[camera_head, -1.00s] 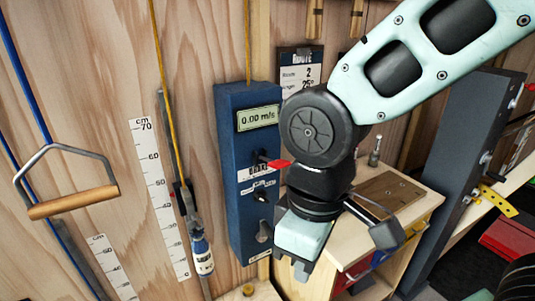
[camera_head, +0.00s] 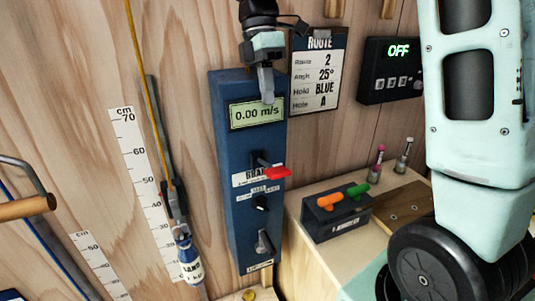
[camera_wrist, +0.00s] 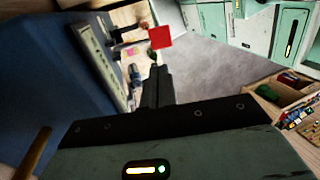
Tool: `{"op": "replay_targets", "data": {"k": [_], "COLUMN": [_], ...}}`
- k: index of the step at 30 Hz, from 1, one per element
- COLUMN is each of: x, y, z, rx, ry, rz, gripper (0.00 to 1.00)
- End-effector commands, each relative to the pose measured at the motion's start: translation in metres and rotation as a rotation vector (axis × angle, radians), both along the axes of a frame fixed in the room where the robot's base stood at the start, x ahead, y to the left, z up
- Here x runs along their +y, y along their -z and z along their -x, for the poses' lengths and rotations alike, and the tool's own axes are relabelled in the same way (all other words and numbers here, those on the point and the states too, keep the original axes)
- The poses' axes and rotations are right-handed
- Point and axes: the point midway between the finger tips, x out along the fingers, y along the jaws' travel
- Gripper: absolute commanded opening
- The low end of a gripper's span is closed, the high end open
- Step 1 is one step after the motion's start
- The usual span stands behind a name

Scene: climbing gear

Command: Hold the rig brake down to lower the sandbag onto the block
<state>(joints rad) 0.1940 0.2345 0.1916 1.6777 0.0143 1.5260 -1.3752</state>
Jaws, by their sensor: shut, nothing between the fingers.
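The rig is a tall blue box (camera_head: 226,151) on the wooden wall, with a display reading 0.00 m/s. Its brake lever has a red end (camera_head: 272,172), sticking out to the right below the display; the red end also shows in the wrist view (camera_wrist: 160,38). My gripper (camera_head: 267,100) points down with its fingers shut and empty, in front of the display's right edge. It is above the red lever and apart from it. The blue-and-white sandbag (camera_head: 190,261) hangs at the lower left, beside a cm scale. I cannot make out the block with certainty.
A route sign (camera_head: 318,73) and a black OFF display (camera_head: 392,70) are on the wall to the right. A dark box with orange and green levers (camera_head: 337,209) stands on a wooden bench. A wooden-handled bar (camera_head: 25,207) hangs at far left.

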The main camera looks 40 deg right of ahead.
Motion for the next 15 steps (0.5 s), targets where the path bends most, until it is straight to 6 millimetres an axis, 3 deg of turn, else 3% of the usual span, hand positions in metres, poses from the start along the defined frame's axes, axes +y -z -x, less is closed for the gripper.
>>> {"op": "replay_targets", "data": {"k": [8,15], "x": [0.001,0.003], "y": [0.002,0.029], "z": [0.001,0.01], "rx": [0.001,0.005], "ry": [0.0,-0.001], "rz": [0.001,0.001], "gripper": [0.0,0.0]}}
